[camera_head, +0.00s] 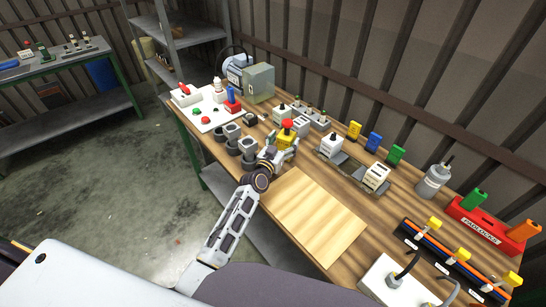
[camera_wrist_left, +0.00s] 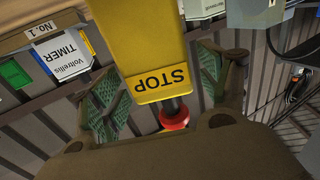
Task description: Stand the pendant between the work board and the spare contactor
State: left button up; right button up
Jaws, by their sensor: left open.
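The pendant (camera_head: 286,137) is a yellow box with a red button, among the small parts mid-table in the head view. In the left wrist view the pendant (camera_wrist_left: 145,45) carries a STOP label, with its red button below. My left gripper (camera_head: 281,149) is open around the pendant; in the wrist view its green-padded fingers (camera_wrist_left: 160,85) lie on either side, with a gap at the left. A bare pale wooden board (camera_head: 312,218), likely the work board, lies in front. White devices, including one (camera_head: 332,145) right of the pendant, stand nearby; I cannot tell which is the spare contactor. My right gripper is not visible.
Grey cups (camera_head: 247,147) stand close left of the gripper. A white panel with buttons (camera_head: 210,108) and a grey-green box (camera_head: 258,82) are farther back. A rail (camera_head: 350,165) with a white device (camera_head: 376,177) lies right. Bare tabletop shows beside the pale board.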

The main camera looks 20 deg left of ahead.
pick_arm(q)
jog(key=s+a, duration=0.1)
jog(key=s, duration=0.8)
jog(key=shift+s+a, duration=0.2)
jog(key=shift+a, duration=0.2)
dwell(1.1)
